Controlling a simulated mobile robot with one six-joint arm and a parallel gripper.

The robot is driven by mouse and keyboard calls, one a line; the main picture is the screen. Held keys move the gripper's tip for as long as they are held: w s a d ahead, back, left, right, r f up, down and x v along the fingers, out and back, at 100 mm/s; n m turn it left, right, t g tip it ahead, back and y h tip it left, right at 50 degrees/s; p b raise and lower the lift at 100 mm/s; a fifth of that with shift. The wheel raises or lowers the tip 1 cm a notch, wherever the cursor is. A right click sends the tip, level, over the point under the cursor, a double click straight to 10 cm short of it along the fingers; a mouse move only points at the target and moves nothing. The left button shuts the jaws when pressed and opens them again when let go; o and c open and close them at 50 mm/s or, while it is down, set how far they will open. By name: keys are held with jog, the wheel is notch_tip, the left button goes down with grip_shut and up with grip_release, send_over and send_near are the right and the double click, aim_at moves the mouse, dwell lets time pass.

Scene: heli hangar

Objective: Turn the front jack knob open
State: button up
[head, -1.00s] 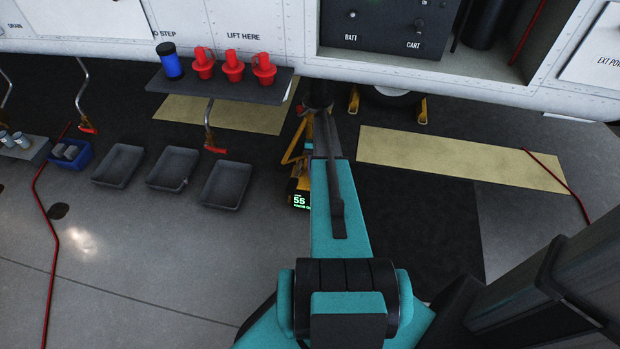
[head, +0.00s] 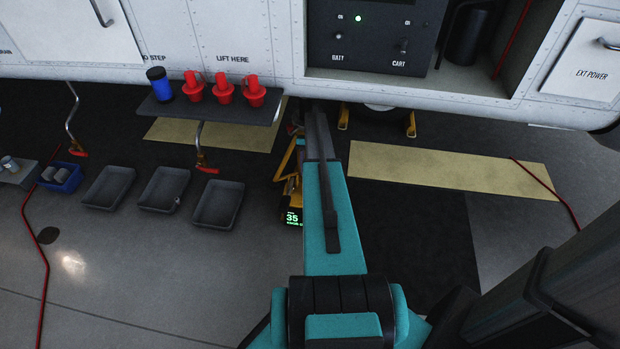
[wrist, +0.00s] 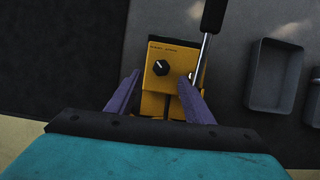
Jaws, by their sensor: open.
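The right finger lies near the jack's silver rod and black handle (wrist: 213,15). In the head view the yellow jack (head: 288,180) shows beside my arm, with a green display reading 35. The knob and my gripper are hidden there.
A grey shelf (head: 212,111) with red plugs and a blue canister is left of my arm. Grey trays (head: 218,204) lie on the floor below. The white aircraft hull (head: 225,30) overhangs the jack. A hooked lever (head: 199,145) hangs under the shelf.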

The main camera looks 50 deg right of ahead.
jog(key=shift+v, duration=2.1)
jog(key=shift+s, duration=0.1)
jog(key=a+p, duration=0.1)
jog(key=a, duration=0.5)
jog(key=a+f+n+p, duration=0.1)
jog(key=a, duration=0.4)
jog(key=a+n+g+p, duration=0.1)
jog(key=a, duration=0.5)
jog(key=shift+s+a+f+p, duration=0.15)
jog(key=shift+s+a+p, duration=0.05)
jog(key=shift+a+p, duration=0.15)
jog(key=s+a+n+h+p, duration=0.1)
jog(key=s+a+n+p, duration=0.3)
jog(key=a, duration=1.3)
jog(key=s+a+r+n+g+h+p, duration=0.1)
jog(key=s+a+r+n+p, duration=0.1)
jog(key=s+a, duration=0.8)
jog(key=s+a+r+n+g+h+p, duration=0.1)
jog(key=s+a+r+n+p, duration=0.2)
jog(key=s+a+r, duration=0.3)
jog(key=s+a+p, duration=0.1)
jog(key=s+a, duration=0.3)
jog(key=s, duration=0.2)
jog(key=shift+a+h+p, duration=0.25)
jog(key=shift+h+p, duration=0.05)
